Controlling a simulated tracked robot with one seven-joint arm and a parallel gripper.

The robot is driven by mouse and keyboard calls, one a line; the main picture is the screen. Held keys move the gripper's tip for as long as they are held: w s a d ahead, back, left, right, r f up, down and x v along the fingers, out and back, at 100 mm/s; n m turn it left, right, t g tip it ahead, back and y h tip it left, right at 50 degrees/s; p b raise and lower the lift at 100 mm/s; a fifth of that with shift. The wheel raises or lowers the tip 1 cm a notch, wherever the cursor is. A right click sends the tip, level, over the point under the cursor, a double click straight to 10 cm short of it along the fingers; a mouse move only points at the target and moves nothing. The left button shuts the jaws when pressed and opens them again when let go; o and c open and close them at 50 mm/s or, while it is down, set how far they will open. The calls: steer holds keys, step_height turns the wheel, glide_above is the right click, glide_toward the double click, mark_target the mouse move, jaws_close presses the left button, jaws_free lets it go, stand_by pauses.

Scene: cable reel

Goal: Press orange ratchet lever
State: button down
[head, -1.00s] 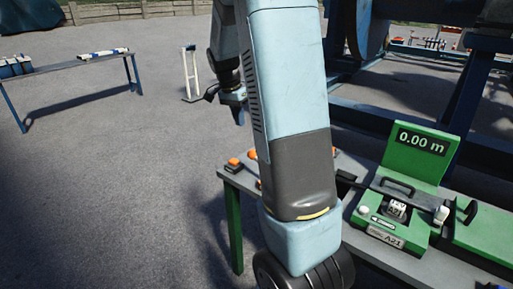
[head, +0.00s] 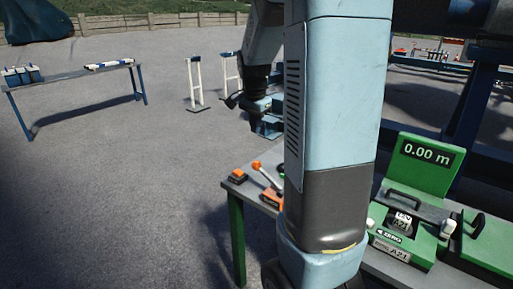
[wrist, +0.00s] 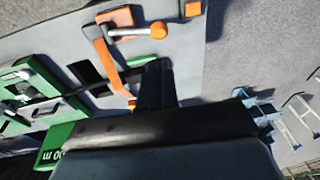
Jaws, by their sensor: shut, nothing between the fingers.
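The orange ratchet lever stands at the left end of the grey bench in the head view, with an orange knob (head: 256,165), a pale handle and an orange base (head: 270,196). My arm hides the bench just right of it. In the wrist view the lever's orange knob (wrist: 158,31) and pale handle lie at the top, beside its orange strap (wrist: 110,62). My gripper (wrist: 158,72) shows as a dark shape at the wrist view's centre. It is shut and empty, apart from the lever, with the knob above it in the picture.
A second orange block (head: 237,176) sits at the bench's left corner. The green meter (head: 425,158) reads 0.00 m on the right of the bench (head: 229,186). A blue table (head: 72,77) and white stands (head: 194,84) are behind. Open paving lies left.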

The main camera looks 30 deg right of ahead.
mark_target(256, 162)
steer(key=f, duration=0.4)
steer(key=w+d+f, duration=0.1)
steer(key=f, duration=0.4)
steer(key=w+f, duration=0.1)
steer(key=f, duration=0.3)
steer(key=shift+w+d+f, duration=0.15)
steer(key=shift+d+f, duration=0.1)
steer(key=shift+d, duration=0.05)
